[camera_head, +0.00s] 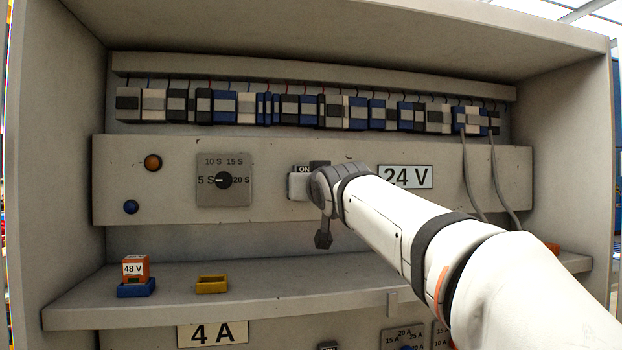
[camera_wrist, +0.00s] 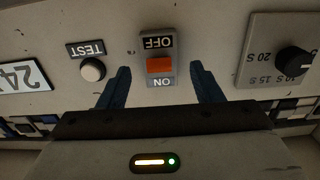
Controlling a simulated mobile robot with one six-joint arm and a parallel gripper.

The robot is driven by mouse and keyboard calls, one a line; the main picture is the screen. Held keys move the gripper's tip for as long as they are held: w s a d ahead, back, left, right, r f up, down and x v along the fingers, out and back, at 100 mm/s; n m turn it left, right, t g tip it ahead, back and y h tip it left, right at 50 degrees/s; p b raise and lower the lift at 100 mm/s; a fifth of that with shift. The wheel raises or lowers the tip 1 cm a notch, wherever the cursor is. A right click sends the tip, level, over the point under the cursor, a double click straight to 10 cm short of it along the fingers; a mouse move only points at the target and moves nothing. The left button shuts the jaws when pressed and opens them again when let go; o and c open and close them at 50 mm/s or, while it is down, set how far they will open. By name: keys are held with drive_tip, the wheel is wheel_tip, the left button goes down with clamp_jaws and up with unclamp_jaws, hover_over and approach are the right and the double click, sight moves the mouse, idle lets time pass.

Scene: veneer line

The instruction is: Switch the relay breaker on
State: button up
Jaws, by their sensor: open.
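A breaker (camera_wrist: 153,53) with an orange-red toggle (camera_wrist: 160,66) is in the middle of the wrist view, where the lettering is upside down. The toggle lies between the OFF and ON marks, nearer the ON mark; its exact setting is hard to tell. My gripper (camera_wrist: 162,84) is open and empty, with one dark blue finger on each side of the breaker's ON end. I cannot tell whether they touch the panel. In the head view my gripper (camera_head: 318,188) is at the panel and hides most of the breaker (camera_head: 302,169), leaving its ON mark visible.
Beside the breaker are a dial (camera_head: 224,180) and a 24 V plate (camera_head: 418,177). A white TEST button (camera_wrist: 93,69) shows in the wrist view. A 48 V block (camera_head: 135,268) in a blue holder and an empty yellow holder (camera_head: 212,284) are on the shelf. Cables (camera_head: 470,180) hang at right.

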drive_tip(key=shift+w+a, duration=0.1)
drive_tip(key=shift+w, duration=0.35)
drive_tip(key=shift+c, duration=0.2)
drive_tip(key=c, duration=0.9)
